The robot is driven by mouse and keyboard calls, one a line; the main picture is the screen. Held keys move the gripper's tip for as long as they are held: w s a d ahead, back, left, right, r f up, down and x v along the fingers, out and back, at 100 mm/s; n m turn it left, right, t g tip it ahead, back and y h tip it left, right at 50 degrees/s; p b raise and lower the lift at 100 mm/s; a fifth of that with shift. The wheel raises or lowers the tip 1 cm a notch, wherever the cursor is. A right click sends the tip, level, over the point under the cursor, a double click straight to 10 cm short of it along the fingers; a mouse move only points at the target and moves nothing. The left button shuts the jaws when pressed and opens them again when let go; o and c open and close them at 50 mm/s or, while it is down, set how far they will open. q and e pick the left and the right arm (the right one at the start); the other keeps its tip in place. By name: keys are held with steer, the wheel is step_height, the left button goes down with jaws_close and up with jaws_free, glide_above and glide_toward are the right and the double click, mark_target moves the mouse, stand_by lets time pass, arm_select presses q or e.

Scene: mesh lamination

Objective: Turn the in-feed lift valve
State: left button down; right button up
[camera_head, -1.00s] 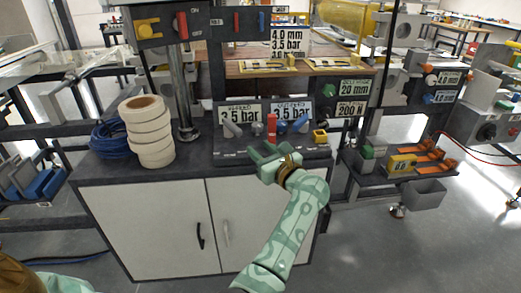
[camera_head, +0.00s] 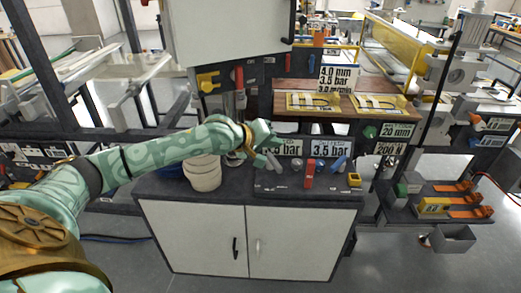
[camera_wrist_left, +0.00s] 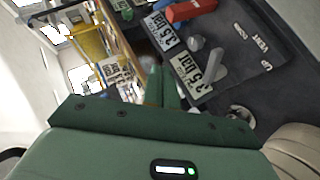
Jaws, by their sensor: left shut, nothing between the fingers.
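A valve panel (camera_head: 265,187) sits on the bench top. A grey lever (camera_head: 273,160) stands at its left, beside the left "3.5 bar" sign (camera_head: 288,147); in the left wrist view the grey lever (camera_wrist_left: 214,65) lies right of that sign, near "UP" and "VENT" lettering. A red lever (camera_head: 309,173) and a blue lever (camera_head: 338,163) stand further right. My left gripper (camera_head: 267,132) is shut and empty, above and behind the grey lever, seemingly apart from it. Its closed fingers (camera_wrist_left: 163,85) partly cover the left sign in the head view. My right gripper is out of view.
A stack of pale rolls (camera_head: 203,173) stands left of the panel, below my left forearm. A white box (camera_head: 230,35) is above the bench. A yellow block (camera_head: 354,180) sits at the panel's right end. Orange-handled tools lie on the right shelf (camera_head: 408,207).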

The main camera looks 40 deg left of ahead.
mark_target(274, 162)
arm_select(q)
steer(key=s+a+f+g+y, duration=0.4)
steer(key=s+a+f+y, duration=0.1)
steer(key=a+f, duration=0.15)
steer(key=shift+n, duration=0.4)
steer(key=b+x, duration=0.2)
steer(key=x, duration=0.3)
steer(key=b+x, duration=0.3)
steer(key=x, duration=0.2)
steer(key=shift+w+d+f+b, duration=0.1)
steer(key=shift+d+f+b, duration=0.1)
steer(key=shift+f+b, duration=0.15)
steer(key=shift+w+d+r+b, duration=0.1)
steer(key=shift+w+d+b, duration=0.1)
steer(key=shift+w+d, duration=0.25)
steer(key=shift+w+d+r+b, duration=0.15)
steer(key=shift+w+d, duration=0.1)
steer(key=shift+w, duration=0.45)
steer(key=shift+w+d+f, duration=0.1)
steer(key=shift+w+d, duration=0.1)
steer(key=shift+w, duration=0.1)
steer(key=shift+w+d, duration=0.15)
steer(key=shift+w, duration=0.05)
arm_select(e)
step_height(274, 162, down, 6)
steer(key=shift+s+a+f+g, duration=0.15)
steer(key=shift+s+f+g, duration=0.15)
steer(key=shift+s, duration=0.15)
